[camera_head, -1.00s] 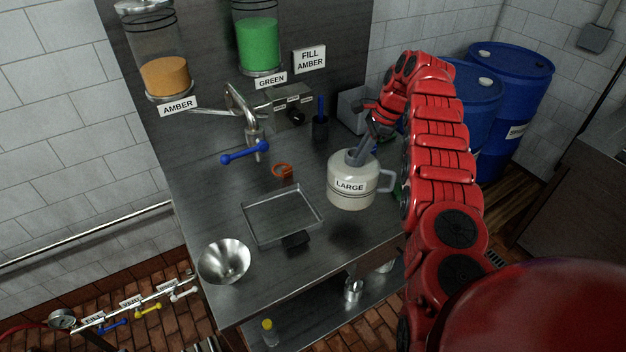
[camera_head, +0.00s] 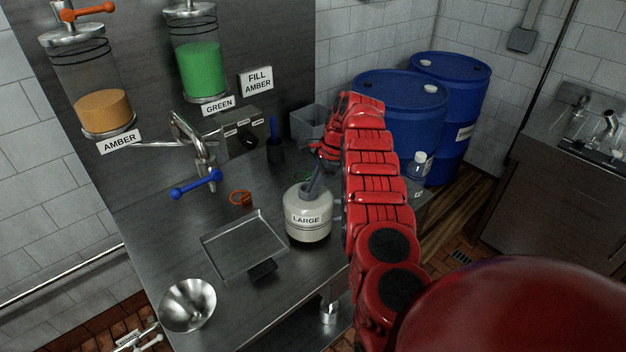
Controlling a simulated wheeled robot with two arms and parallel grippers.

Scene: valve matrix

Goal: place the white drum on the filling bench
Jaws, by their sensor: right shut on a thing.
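The white drum (camera_head: 308,228), a rounded jug labelled LARGE, is upright over the right front part of the steel filling bench (camera_head: 225,293). My right gripper (camera_head: 313,185) is shut on the top of the drum, and its arm comes in from the right. The fingertips are small and partly hidden at the drum's neck. My left gripper is out of view.
A shallow steel tray (camera_head: 245,245) lies left of the drum, with a steel funnel (camera_head: 187,304) in front. A tap with a blue handle (camera_head: 196,184) and an orange ring (camera_head: 241,198) are behind. Blue barrels (camera_head: 400,105) stand at the back right.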

